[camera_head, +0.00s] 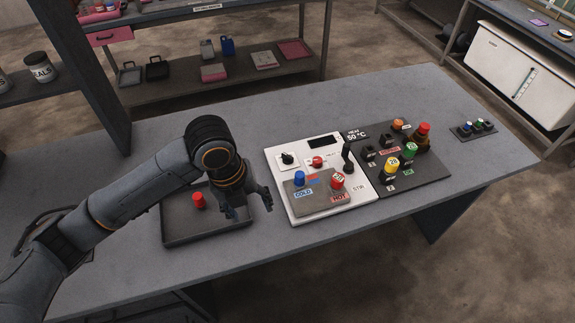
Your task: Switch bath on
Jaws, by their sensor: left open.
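The white bath unit (276,170) sits on the grey table. It has a dark display (324,141), a black knob (287,159), a small red switch (317,162) and an upright black stirrer-like piece (347,157). Its front grey plate holds a blue-capped item (299,178) by a COLD label and a red-capped item (337,181) by a HOT label. The display text and switch setting are too small to read. My left gripper (250,209) is open and empty, pointing down just left of the unit, apart from it. My right gripper is out of view.
A grey tray (178,235) with a red-capped item (198,200) lies under my left arm. A dark board (437,172) with several coloured caps adjoins the unit; a HEAT 50 °C label (355,135) is behind. A small button box (474,130) sits right. Shelves stand behind.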

